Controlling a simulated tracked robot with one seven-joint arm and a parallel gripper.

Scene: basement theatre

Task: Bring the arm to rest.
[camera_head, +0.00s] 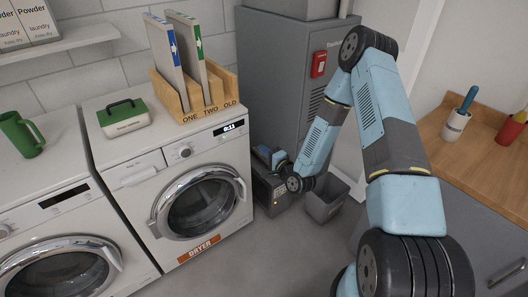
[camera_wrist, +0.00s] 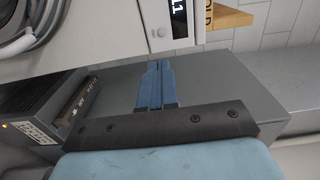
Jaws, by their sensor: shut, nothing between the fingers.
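My arm stretches out, bent, in front of the grey cabinet (camera_head: 290,70). My gripper (camera_head: 264,153) hangs over the floor to the right of the dryer (camera_head: 170,165), at its far end. It is small in the head view. In the wrist view its blue fingers (camera_wrist: 158,68) lie side by side with no visible gap and nothing between them. They point towards the grey cabinet surface and the dryer's edge. Whether they touch anything I cannot tell.
A dark box (camera_head: 272,190) and a grey bin (camera_head: 326,198) stand on the floor near my gripper. A wooden rack (camera_head: 222,92) with two folders tops the dryer. A wooden counter (camera_head: 480,165) with a white cup (camera_head: 456,125) lies right. The floor before the dryer is clear.

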